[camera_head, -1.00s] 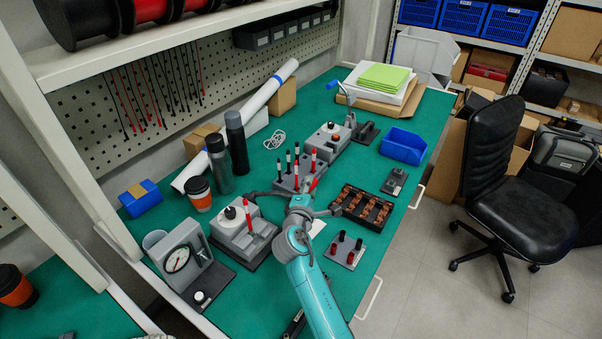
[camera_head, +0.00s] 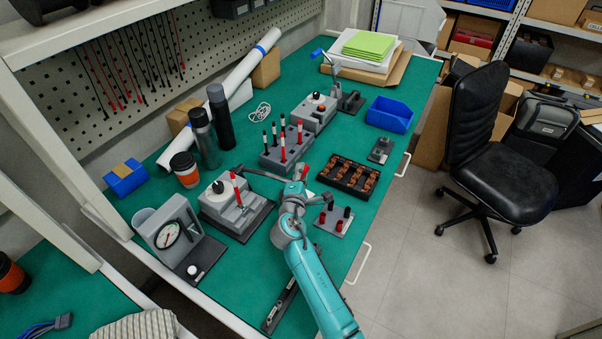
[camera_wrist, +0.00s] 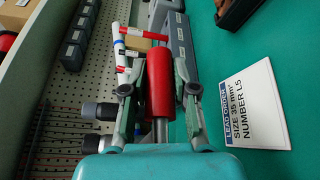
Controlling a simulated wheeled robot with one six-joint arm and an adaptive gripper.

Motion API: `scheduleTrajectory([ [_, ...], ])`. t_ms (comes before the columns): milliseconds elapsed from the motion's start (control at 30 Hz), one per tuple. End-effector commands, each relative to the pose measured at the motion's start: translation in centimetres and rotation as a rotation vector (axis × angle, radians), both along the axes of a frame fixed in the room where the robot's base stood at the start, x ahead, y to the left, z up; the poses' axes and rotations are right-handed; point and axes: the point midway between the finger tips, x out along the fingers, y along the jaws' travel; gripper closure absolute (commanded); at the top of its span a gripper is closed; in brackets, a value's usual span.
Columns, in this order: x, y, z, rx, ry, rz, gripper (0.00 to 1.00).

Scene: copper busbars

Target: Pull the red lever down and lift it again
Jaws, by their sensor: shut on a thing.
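The red lever grip (camera_wrist: 159,85) is a red cylinder between the two fingers of my gripper (camera_wrist: 158,92) in the wrist view. Its metal shaft shows below the grip, towards my palm. My gripper is shut on the grip. In the head view my gripper (camera_head: 298,186) is over the middle of the green bench, and the red end of the grip (camera_head: 305,171) sticks out just beyond it. The lever's base and pivot are hidden by my arm and gripper.
A grey press-like block (camera_head: 222,207) with another red handle and a dial gauge (camera_head: 168,236) stand to the left. A holder with red and black probes (camera_head: 287,155) is behind. A copper busbar tray (camera_head: 348,176) and terminal block (camera_head: 333,219) lie right. A white card (camera_wrist: 247,105) lies beside my gripper.

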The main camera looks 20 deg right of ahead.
Motion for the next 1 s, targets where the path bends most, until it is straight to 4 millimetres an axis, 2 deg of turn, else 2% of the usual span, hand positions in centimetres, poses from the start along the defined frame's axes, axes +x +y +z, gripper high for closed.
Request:
scheduleTrajectory([
  [33, -0.2, -0.1, -0.9, 0.004, 0.015, -0.003, 1.0],
  [100, -0.3, -0.1, -0.9, 0.005, 0.016, -0.003, 1.0],
  [133, -0.3, -0.1, -0.9, 0.005, 0.016, -0.003, 0.65],
  [200, -0.3, -0.1, -0.9, 0.005, 0.016, -0.003, 0.48],
  [567, -0.5, 0.2, -0.5, 0.003, 0.009, -0.001, 0.47],
  [767, -2.8, 1.7, -0.2, 0.003, 0.01, 0.002, 0.47],
  [1000, -6.8, 4.3, 0.4, 0.003, 0.01, 0.001, 0.47],
])
